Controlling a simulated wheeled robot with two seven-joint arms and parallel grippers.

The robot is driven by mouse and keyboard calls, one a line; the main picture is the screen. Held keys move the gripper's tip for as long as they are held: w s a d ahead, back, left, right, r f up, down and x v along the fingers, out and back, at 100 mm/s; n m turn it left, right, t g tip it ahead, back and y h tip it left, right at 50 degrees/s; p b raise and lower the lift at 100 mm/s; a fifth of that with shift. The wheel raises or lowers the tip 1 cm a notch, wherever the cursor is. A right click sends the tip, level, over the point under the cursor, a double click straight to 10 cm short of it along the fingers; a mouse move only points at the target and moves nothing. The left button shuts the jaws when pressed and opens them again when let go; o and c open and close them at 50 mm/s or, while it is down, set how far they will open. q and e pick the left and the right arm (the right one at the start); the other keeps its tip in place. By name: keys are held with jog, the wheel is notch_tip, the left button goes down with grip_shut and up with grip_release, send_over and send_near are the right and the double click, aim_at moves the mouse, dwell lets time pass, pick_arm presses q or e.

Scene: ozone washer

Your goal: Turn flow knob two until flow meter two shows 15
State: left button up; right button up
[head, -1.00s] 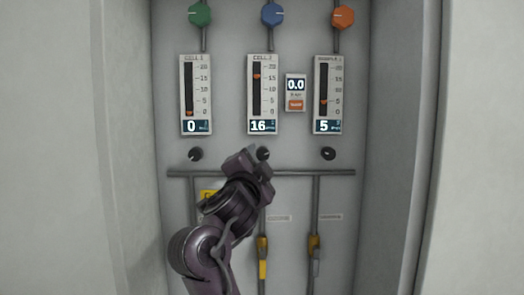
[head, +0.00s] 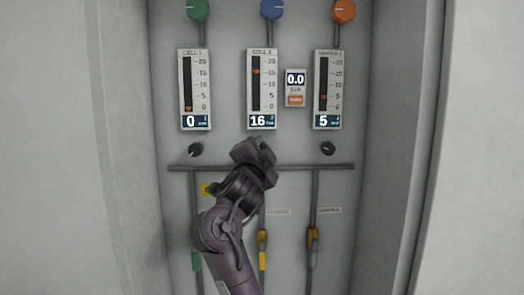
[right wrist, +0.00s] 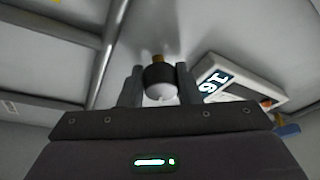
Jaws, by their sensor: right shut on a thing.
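Flow meter two (head: 263,88) is the middle panel meter, labelled CELL 2, with its red float near 15 and its display at 16. The display also shows tilted in the right wrist view (right wrist: 216,84). Flow knob two (right wrist: 160,76) is a small black knob on a brass-coloured stem, between the fingers in the right wrist view. In the head view my gripper hides it. My right gripper (head: 263,148) is shut on this knob, just below flow meter two. My left gripper is not in view.
The CELL 1 meter (head: 194,88) reads 0 and the right meter (head: 327,88) reads 5. Their black knobs, left (head: 195,150) and right (head: 327,148), sit on either side of my gripper. A horizontal pipe (head: 312,167) runs below. Cabinet walls bound both sides.

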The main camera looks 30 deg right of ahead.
jog(key=shift+f+n+b, duration=0.2)
jog(key=shift+n+b, duration=0.25)
jog(key=shift+n, duration=0.05)
jog(key=shift+n+t, duration=0.4)
jog(key=shift+n, duration=0.1)
jog(key=shift+r+n, duration=0.15)
jog(key=shift+n, duration=0.25)
jog(key=o, duration=1)
jog(key=shift+c, duration=0.2)
jog(key=shift+a+b, duration=0.1)
jog(key=shift+b, duration=0.25)
